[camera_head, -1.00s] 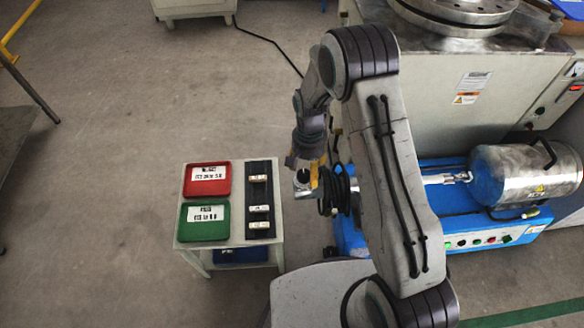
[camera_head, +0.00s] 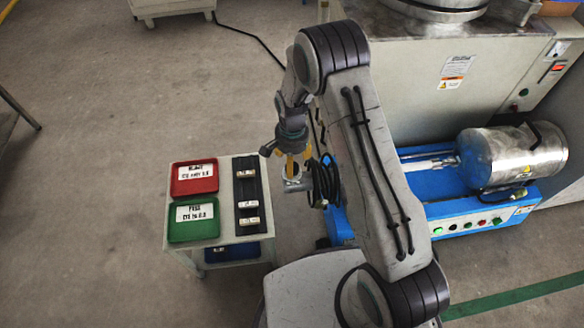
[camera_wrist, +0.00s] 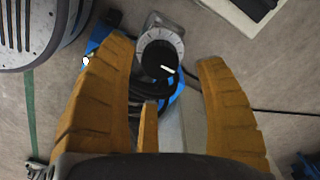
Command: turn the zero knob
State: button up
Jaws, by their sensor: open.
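The zero knob (camera_wrist: 160,56) is a round black knob with a white pointer line, set in a grey ring with marks, in the wrist view. It lies between and beyond my gripper's (camera_wrist: 167,52) two yellow fingers, which are spread apart with nothing held. In the head view my gripper (camera_head: 292,166) points down over a small silvery fitting (camera_head: 297,185) beside black coiled cable. The knob's black face is hidden there by my fingers. I cannot tell how much gap is left between fingertips and knob.
A small pale cart left of my gripper carries a red tray (camera_head: 194,178), a green tray (camera_head: 193,220) and a black rack (camera_head: 247,196) with small labelled pieces. A blue machine base with a steel cylinder (camera_head: 512,155) stands right. Open floor lies left.

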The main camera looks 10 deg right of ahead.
jog(key=shift+f+b, duration=0.45)
jog(key=shift+f, duration=1.45)
jog(key=shift+o, duration=0.2)
jog(key=c, duration=1.2)
jog(key=shift+c, duration=0.2)
jog(key=shift+n, duration=0.3)
